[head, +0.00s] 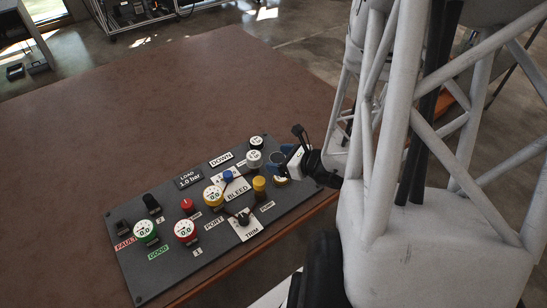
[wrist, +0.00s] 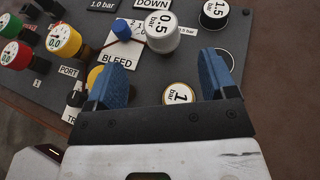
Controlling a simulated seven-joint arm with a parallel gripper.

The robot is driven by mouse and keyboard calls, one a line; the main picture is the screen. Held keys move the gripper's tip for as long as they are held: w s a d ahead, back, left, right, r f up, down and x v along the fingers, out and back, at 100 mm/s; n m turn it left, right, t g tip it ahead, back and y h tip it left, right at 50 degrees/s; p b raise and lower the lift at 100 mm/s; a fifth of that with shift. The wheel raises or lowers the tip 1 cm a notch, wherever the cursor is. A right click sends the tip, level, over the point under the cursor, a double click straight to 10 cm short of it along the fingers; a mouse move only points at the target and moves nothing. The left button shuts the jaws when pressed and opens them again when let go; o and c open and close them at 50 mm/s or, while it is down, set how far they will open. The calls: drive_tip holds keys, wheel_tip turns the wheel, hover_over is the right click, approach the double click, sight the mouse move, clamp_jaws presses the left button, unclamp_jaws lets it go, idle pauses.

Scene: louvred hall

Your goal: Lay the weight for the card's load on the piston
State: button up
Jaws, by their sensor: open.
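The card (head: 188,180) on the dark panel reads LOAD 1.0 bar; its edge also shows in the wrist view (wrist: 102,5). A gold-rimmed weight marked 1 bar (wrist: 178,93) lies between my blue fingers, its near part hidden by my gripper's body; it also shows in the head view (head: 281,181). A white weight marked 0.5 bar (wrist: 163,30) is beyond the fingertips, and a black-sided weight marked 1.5 (wrist: 214,11) is farther right. My gripper (wrist: 163,64) is open and empty above the panel's right end. I cannot tell which part is the piston.
The panel (head: 133,268) bears red, green and yellow gauges, a yellow cylinder (head: 260,186), a blue knob (head: 228,176), a black TRIM knob (head: 243,219) and switches. The brown table (head: 130,110) is clear behind the panel. My arm fills the right side.

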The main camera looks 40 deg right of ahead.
drive_tip(key=shift+v, duration=1.15)
drive_tip(key=w+a+r+n+g+y, duration=0.15)
drive_tip(key=a+r+n+g, duration=0.25)
drive_tip(key=r+n+g, duration=0.65)
drive_tip(key=s+a+r+n+h, duration=0.3)
drive_tip(key=a+r+n, duration=0.4)
drive_tip(key=n, duration=0.3)
drive_tip(key=s+a+r+n+h, duration=0.3)
drive_tip(key=s+a+r+n, duration=0.3)
drive_tip(key=n, duration=0.5)
drive_tip(key=shift+s+a+r+t+h, duration=0.3)
drive_tip(key=shift+a+r, duration=0.45)
drive_tip(key=shift+a, duration=0.55)
drive_tip(key=shift+w, duration=0.1)
idle(0.5)
